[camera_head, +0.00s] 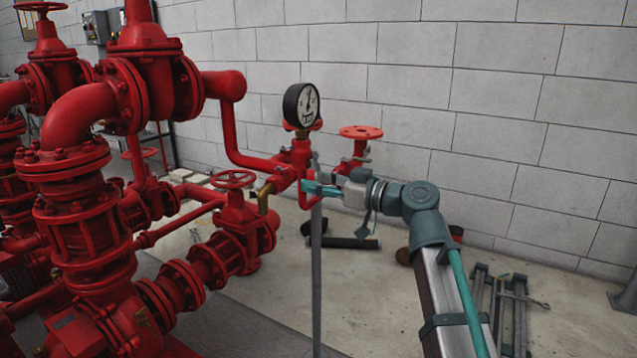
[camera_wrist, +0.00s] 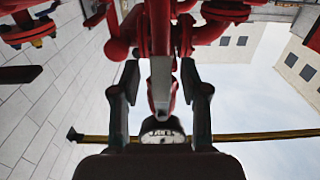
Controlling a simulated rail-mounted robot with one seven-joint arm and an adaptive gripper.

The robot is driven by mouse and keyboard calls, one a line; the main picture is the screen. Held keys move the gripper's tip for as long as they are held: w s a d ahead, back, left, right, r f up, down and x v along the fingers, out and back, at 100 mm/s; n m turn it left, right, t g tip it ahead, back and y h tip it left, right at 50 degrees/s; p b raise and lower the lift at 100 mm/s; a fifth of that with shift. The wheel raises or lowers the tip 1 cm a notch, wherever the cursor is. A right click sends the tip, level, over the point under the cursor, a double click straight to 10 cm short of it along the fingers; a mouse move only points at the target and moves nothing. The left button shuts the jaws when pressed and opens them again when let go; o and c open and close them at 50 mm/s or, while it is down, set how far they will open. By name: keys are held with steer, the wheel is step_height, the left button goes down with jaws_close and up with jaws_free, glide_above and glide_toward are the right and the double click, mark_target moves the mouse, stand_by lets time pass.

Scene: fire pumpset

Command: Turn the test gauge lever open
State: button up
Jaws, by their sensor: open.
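The test gauge (camera_head: 302,105) has a round white dial in a black case and stands on red pipework. It also shows in the wrist view (camera_wrist: 162,134), low in the middle. A narrow grey piece that looks like the lever (camera_head: 316,163) stands beside the pipe under the gauge. In the wrist view a grey bar, probably this lever (camera_wrist: 160,78), lies between my fingers with a gap on both sides. My gripper (camera_head: 308,187) is open at the red pipe, below and right of the gauge; it also shows in the wrist view (camera_wrist: 160,90). The fingers partly hide the lever's base.
Large red pumps and valves (camera_head: 85,230) fill the left. A grey post (camera_head: 317,275) stands below. A block wall (camera_head: 480,110) is behind.

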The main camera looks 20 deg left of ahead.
steer(key=s+d, duration=0.1)
steer(key=d, duration=1.1)
